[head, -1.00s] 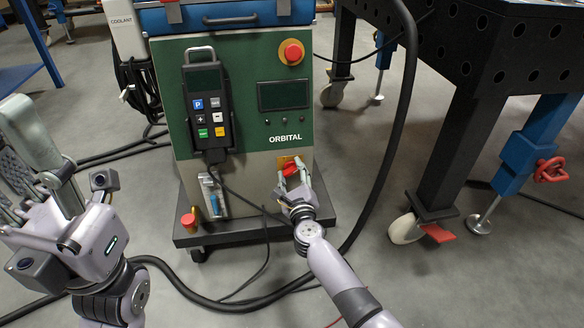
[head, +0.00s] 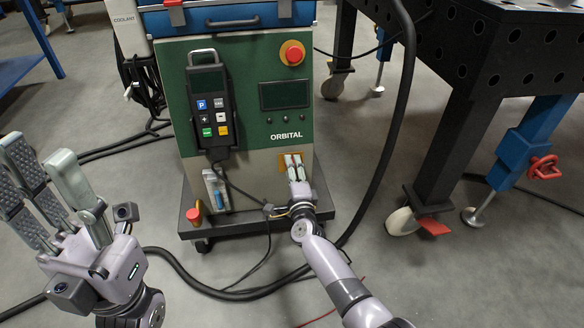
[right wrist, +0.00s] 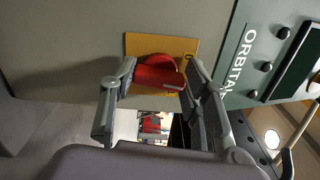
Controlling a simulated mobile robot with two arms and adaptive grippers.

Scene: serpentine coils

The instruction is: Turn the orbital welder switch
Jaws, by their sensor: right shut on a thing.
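The orbital welder (head: 250,55) is a green and grey cabinet in the head view. Its red rotary switch (right wrist: 160,75) sits on a yellow plate (right wrist: 140,43) low on the front, below the ORBITAL label. In the head view the yellow plate (head: 309,159) shows beside my fingers, which hide the red knob. My right gripper (head: 295,162) is at the plate. In the right wrist view its two fingers (right wrist: 157,78) are on either side of the red switch, shut on it. My left gripper (head: 45,175) is open and empty at the left, away from the cabinet.
A handheld pendant (head: 210,105) hangs on the cabinet front. A red emergency button (head: 292,53) is at its upper right. A thick black hose (head: 402,110) runs down right of the cabinet. A dark perforated table (head: 490,50) stands at the right.

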